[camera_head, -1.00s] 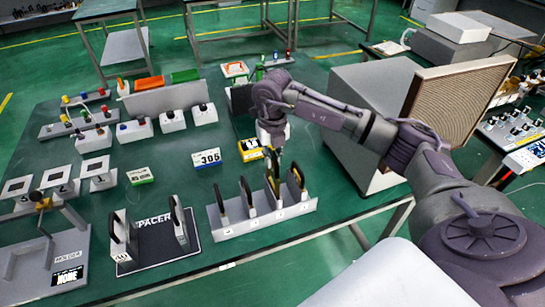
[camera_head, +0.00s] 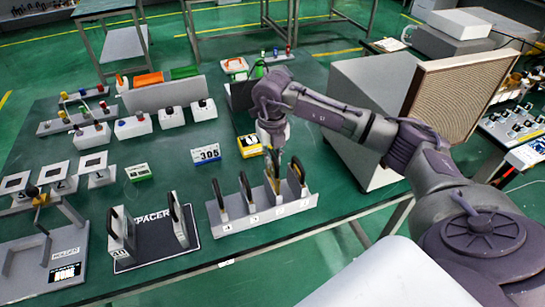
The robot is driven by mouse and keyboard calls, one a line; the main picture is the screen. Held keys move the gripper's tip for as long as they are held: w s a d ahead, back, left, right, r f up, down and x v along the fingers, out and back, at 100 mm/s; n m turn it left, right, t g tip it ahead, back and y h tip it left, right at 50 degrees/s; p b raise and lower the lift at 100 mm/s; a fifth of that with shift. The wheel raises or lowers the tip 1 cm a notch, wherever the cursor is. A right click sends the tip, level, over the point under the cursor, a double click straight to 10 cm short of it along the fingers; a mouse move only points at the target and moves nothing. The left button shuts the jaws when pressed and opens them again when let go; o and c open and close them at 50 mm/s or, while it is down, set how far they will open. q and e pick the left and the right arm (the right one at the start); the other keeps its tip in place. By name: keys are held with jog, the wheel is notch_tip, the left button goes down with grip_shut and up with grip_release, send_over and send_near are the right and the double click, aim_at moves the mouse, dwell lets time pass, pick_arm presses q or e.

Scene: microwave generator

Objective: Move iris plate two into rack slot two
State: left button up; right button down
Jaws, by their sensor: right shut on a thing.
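My right gripper (camera_head: 272,148) hangs over the rack, pointing down. Its fingers are small in the picture and close around the top of a thin plate (camera_head: 272,172). This plate stands upright at the third position from the left in the grey rack (camera_head: 240,222). Its lower end is behind the rack's front wall, so I cannot tell if it is fully seated. Other dark-rimmed plates stand upright in the rack, two to the left (camera_head: 245,190) and one to the right (camera_head: 298,176). The rack's front carries small number labels. My left gripper is not in view.
A black spacer mat (camera_head: 150,243) with two upright plates lies left of the rack. A grey holder tray (camera_head: 30,275) is at the front left. A large grey box with a brown grille (camera_head: 455,95) stands to the right. Signs (camera_head: 206,155) and small switch boxes stand behind.

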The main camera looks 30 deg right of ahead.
aim_at(273, 168)
jog(key=shift+f+b, duration=2.25)
jog(key=shift+f, duration=0.85)
jog(key=c, duration=1.1)
grip_release()
jog(key=shift+c, duration=0.2)
jog(key=shift+r, duration=0.1)
notch_tip(273, 168, up, 12)
jog(key=shift+f, duration=0.1)
